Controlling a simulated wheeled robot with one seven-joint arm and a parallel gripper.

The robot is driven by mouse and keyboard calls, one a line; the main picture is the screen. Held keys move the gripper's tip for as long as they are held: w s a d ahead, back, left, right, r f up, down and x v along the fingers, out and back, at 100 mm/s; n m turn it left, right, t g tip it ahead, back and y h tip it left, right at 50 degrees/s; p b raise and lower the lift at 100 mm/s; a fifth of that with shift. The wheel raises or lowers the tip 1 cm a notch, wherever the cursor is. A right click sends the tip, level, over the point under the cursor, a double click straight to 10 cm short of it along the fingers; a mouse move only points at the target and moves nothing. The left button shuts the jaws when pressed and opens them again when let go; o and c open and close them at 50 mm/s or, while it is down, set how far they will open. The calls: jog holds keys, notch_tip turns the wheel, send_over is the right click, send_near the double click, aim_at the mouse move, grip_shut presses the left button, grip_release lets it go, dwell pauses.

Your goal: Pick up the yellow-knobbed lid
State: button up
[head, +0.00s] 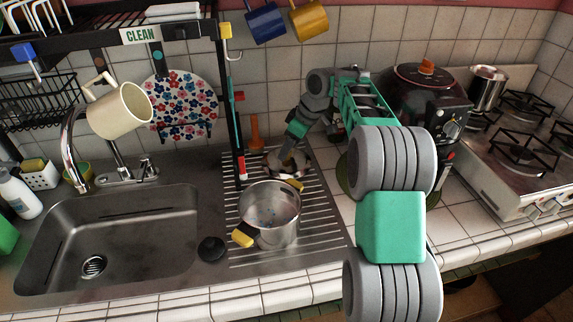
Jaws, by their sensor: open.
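A round metal piece (303,172), which looks like the lid, lies on the ribbed drainboard behind the steel pot. My gripper (286,161) reaches down over it from behind and hides much of it. A small yellowish spot shows between my fingers, but I cannot tell clearly that it is the knob. My gripper is open; whether the fingers touch anything is too small to tell. The steel pot (270,222) with yellow handles stands uncovered in front of the round piece.
A sink (110,240) lies left, with a black round plug (211,248) beside it. A rack post (237,130) rises left of my gripper. Mugs (265,21) hang above.

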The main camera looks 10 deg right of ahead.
jog(key=shift+w+a+f, duration=0.2)
jog(key=shift+f, duration=0.35)
jog(key=shift+c, duration=0.4)
grip_shut()
dwell(0.6)
